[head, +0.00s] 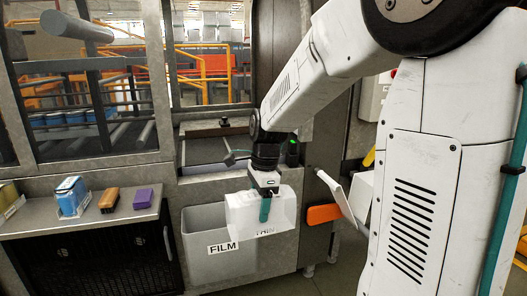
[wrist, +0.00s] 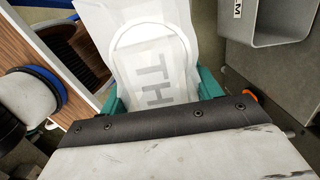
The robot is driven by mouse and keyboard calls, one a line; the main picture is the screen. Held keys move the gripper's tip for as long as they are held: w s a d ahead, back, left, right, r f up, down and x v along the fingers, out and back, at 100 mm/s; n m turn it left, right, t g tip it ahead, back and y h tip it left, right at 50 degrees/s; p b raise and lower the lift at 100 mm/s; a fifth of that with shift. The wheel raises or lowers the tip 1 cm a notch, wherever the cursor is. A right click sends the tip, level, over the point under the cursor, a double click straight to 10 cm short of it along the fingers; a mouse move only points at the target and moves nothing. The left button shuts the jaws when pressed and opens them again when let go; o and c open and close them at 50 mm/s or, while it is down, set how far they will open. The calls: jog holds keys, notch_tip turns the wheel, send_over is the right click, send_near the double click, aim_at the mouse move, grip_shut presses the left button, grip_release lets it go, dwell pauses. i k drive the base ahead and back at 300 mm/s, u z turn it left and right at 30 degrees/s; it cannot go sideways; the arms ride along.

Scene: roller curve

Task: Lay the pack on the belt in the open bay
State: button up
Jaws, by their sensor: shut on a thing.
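A white, partly see-through pack (head: 238,213) hangs at my gripper (head: 265,207), in front of the machine and over the FILM bin's right part. In the wrist view the pack (wrist: 150,35) is pale, with a rounded raised outline and grey letters reading "TH". The green fingers of my gripper (wrist: 160,95) sit on either side of it. The open bay (head: 200,152) is a grey recess behind and above my gripper, below a window.
The grey FILM bin (head: 200,268) stands below the bay and shows at the upper right of the wrist view (wrist: 250,40). A counter (head: 25,222) at left bears several small packs, including a purple one (head: 143,198). An orange bar (head: 323,214) and white flap stand right of my gripper.

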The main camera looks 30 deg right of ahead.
aim_at(236, 149)
jog(key=z, duration=0.55)
jog(key=i, duration=2.05)
jog(key=u, duration=0.5)
